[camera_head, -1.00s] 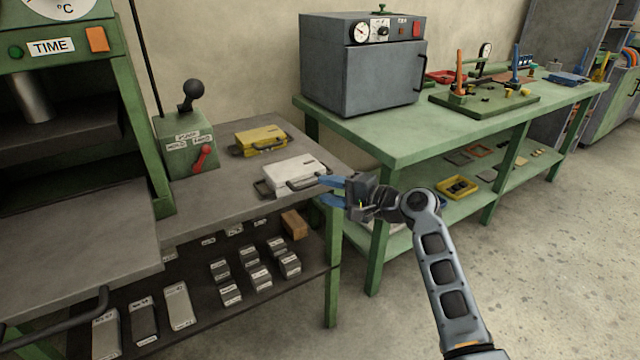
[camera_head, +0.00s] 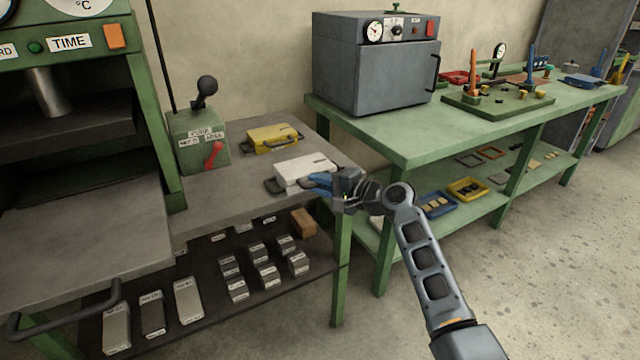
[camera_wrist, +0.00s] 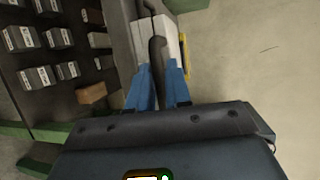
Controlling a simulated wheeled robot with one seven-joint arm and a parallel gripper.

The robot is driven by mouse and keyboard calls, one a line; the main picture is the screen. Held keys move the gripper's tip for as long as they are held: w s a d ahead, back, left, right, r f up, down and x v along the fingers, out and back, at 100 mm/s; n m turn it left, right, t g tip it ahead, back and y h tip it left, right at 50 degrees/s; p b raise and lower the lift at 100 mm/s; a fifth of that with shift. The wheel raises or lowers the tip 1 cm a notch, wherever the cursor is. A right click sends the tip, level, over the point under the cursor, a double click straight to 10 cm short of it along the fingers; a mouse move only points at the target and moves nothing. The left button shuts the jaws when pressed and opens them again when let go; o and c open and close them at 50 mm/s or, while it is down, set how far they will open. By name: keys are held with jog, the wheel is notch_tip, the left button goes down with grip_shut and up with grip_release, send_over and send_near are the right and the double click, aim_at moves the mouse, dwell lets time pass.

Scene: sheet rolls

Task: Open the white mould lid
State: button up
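The white mould (camera_head: 302,169) lies flat on the dark side table, near its right front corner. Its lid is down. A dark handle (camera_wrist: 157,62) sticks out from its near side toward my gripper. My gripper (camera_head: 318,183) is at this side, its blue fingers pointing left at the mould. In the wrist view, my gripper (camera_wrist: 159,80) has one finger on each side of the dark handle, which fills the narrow gap between them. The fingers look shut on it. The far side of the mould is hardly visible in the wrist view.
A yellow mould (camera_head: 271,138) lies just behind the white one. A green control box (camera_head: 198,142) with a red lever stands to the left. Labelled metal blocks fill the shelf below. A green bench (camera_head: 385,140) with a grey oven (camera_head: 375,65) stands to the right.

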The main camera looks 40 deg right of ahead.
grip_shut()
jog(key=shift+r, duration=0.1)
